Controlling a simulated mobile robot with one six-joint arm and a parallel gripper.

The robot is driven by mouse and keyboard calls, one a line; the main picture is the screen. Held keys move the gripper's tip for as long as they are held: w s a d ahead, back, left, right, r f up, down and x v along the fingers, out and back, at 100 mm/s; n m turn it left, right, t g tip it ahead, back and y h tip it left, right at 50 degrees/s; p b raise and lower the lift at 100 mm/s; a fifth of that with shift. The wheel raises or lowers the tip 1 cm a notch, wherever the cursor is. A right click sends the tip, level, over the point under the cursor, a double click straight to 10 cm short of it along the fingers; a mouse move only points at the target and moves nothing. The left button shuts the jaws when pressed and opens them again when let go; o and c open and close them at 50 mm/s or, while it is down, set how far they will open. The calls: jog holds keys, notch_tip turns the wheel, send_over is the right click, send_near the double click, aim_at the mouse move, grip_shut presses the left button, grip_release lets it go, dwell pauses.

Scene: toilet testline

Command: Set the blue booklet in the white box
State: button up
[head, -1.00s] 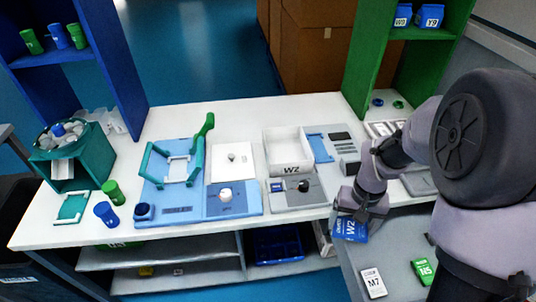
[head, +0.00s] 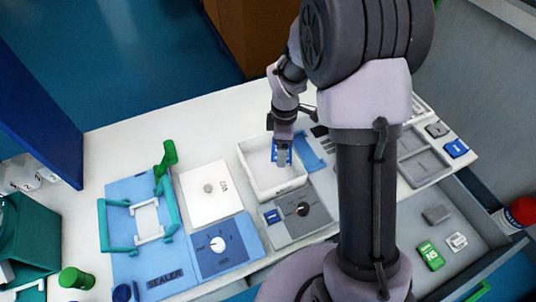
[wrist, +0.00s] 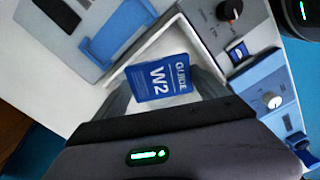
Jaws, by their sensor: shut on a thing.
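The blue booklet (head: 289,157) is in my gripper (head: 281,158), over the opening of the white box (head: 253,179) in the head view. In the wrist view the booklet (wrist: 161,80) shows its face with "GUIDE" and "W2", between the two grey fingers. My gripper is shut on it. The box's pale walls show around the booklet in the wrist view. I cannot tell whether the booklet touches the box floor. My gripper hides part of the booklet in the head view.
Left of the box are a white panel (head: 208,192) and the blue sealer (head: 170,270) with a green frame. A grey dial unit (head: 305,222) stands in front of the box. A blue bracket (head: 309,150) is close on its right. An open drawer (head: 405,220) holds small items.

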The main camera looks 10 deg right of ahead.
jog(key=n, duration=0.2)
jog(key=w+n, duration=0.1)
jog(key=n, duration=0.1)
jog(key=shift+w+d+r+p, duration=0.1)
jog(key=shift+d+p, duration=0.05)
jog(key=shift+p, duration=0.25)
jog(key=shift+w+n, duration=0.15)
jog(key=shift+n, duration=0.45)
notch_tip(320, 180, down, 10)
jog(key=b, duration=0.4)
jog(key=shift+f, duration=0.25)
jog(key=o, duration=1.3)
jog(key=shift+c, duration=0.2)
notch_tip(320, 180, up, 12)
jog(key=p, duration=0.4)
jog(key=shift+r, duration=0.1)
jog(key=s+a+r+m+t, duration=0.2)
jog(key=s+r+m, duration=0.2)
jog(key=r+m, duration=0.55)
jog(key=s+a+r+m+t+y, duration=0.1)
jog(key=s+r+m+t, duration=0.1)
jog(key=s+r+m, duration=0.4)
jog(key=s+a+r+m+t+y, duration=0.1)
jog(key=s+a+r+m, duration=0.1)
jog(key=s+r+m, duration=0.5)
jog(key=s+m, duration=0.1)
jog(key=s, duration=0.4)
jog(key=shift+s+a+r+m+t, duration=0.15)
jog(key=shift+s+r+m+t, duration=0.15)
jog(key=shift+m+t, duration=0.1)
